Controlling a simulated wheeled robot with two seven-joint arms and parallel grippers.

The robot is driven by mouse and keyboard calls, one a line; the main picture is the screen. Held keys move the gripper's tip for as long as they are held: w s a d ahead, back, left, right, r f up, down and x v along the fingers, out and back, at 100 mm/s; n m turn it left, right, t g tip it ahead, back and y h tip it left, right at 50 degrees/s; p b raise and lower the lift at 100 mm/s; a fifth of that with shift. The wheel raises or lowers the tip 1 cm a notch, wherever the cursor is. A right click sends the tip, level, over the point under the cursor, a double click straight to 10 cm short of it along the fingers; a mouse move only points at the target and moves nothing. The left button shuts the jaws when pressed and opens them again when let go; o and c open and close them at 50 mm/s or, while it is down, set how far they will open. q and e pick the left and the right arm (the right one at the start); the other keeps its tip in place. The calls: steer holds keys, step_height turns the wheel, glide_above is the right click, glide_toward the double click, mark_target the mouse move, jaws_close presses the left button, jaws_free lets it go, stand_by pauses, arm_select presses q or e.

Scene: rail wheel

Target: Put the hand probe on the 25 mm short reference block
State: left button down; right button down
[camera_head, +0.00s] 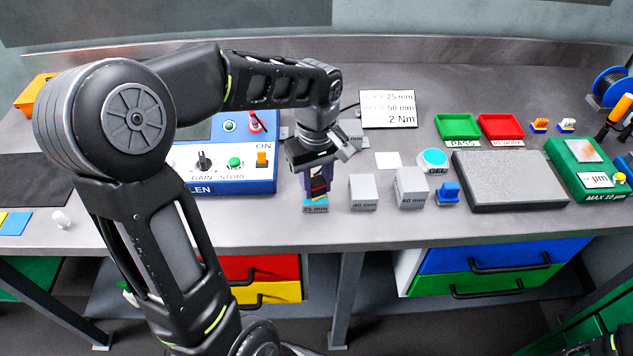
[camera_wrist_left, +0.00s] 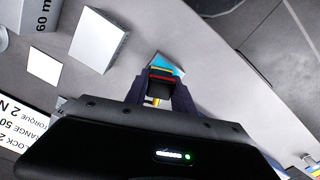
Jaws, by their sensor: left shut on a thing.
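My left gripper (camera_head: 318,180) reaches down over the front of the bench and is shut on the hand probe (camera_head: 319,187), a dark piece with red and yellow parts. In the left wrist view the probe (camera_wrist_left: 160,84) sits between the fingers. The 25 mm short reference block (camera_head: 315,209), grey with a cyan top, is right below the probe. Its cyan top also shows past the probe in the left wrist view (camera_wrist_left: 170,64). The probe hides part of that top; I cannot tell whether they touch.
A 40 mm block (camera_head: 363,192) and a taller block (camera_head: 410,188) stand right of the probe, then a blue piece (camera_head: 448,194). The blue instrument (camera_head: 240,183) is close on the left. A gel pot (camera_head: 433,160) and grey plate (camera_head: 508,180) lie further right.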

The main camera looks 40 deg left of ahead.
mark_target(316, 181)
arm_select(q)
steer(key=c, duration=1.1)
jaws_free()
steer(key=shift+o, duration=0.2)
step_height(316, 181, up, 12)
